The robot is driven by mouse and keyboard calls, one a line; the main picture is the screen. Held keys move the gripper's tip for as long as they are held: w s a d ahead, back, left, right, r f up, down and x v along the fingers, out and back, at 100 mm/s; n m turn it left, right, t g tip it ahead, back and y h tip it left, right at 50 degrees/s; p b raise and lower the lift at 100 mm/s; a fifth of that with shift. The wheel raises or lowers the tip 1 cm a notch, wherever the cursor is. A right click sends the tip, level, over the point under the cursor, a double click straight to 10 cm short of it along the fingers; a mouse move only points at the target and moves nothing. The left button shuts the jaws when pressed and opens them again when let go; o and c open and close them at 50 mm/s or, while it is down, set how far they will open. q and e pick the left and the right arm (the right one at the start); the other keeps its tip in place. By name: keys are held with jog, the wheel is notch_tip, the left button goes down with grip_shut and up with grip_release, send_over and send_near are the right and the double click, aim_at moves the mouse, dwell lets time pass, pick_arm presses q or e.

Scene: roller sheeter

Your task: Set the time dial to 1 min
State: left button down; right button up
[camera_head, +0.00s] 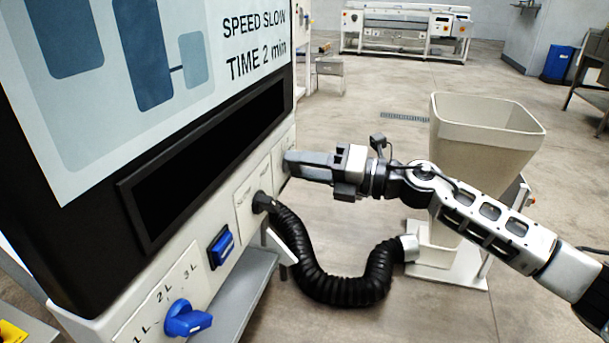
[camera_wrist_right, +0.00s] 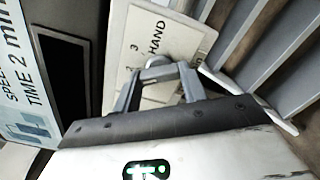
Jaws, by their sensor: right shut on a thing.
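The machine's screen (camera_head: 250,42) reads SPEED SLOW and TIME 2 min. The time dial shows in the right wrist view as a small grey knob (camera_wrist_right: 158,62) on a pale plate (camera_wrist_right: 150,32) marked 2, 3 and HAND. My right gripper (camera_head: 288,160) reaches in from the right to the machine's front panel; in the head view it hides the dial. In the right wrist view its two fingers (camera_wrist_right: 156,80) are closed around the knob, one on each side. The knob's pointer direction is not clear. My left gripper is not in view.
Left of the gripper on the panel are a plate marked SLOW (camera_head: 244,198), a blue switch (camera_head: 222,247) and a blue dial (camera_head: 186,319) marked 1L, 2L, 3L. A black hose (camera_head: 340,288) runs below my right arm to a pale hopper (camera_head: 480,125).

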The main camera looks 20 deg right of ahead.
jog(key=n+b, duration=0.2)
jog(key=n, duration=0.1)
jog(key=n+b, duration=0.1)
jog(key=n, duration=0.1)
jog(key=shift+f+b, duration=0.25)
jog(key=shift+b, duration=0.15)
jog(key=shift+r+n+b, duration=0.1)
jog(key=shift+n+b, duration=0.55)
jog(key=shift+n, duration=0.15)
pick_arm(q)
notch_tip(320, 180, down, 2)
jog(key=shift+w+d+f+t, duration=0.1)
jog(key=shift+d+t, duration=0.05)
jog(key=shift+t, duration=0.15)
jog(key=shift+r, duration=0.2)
pick_arm(e)
jog(key=shift+n, duration=0.3)
jog(key=o, duration=0.9)
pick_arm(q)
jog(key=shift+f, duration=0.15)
pick_arm(e)
jog(key=shift+o, duration=0.4)
jog(key=shift+r, duration=0.1)
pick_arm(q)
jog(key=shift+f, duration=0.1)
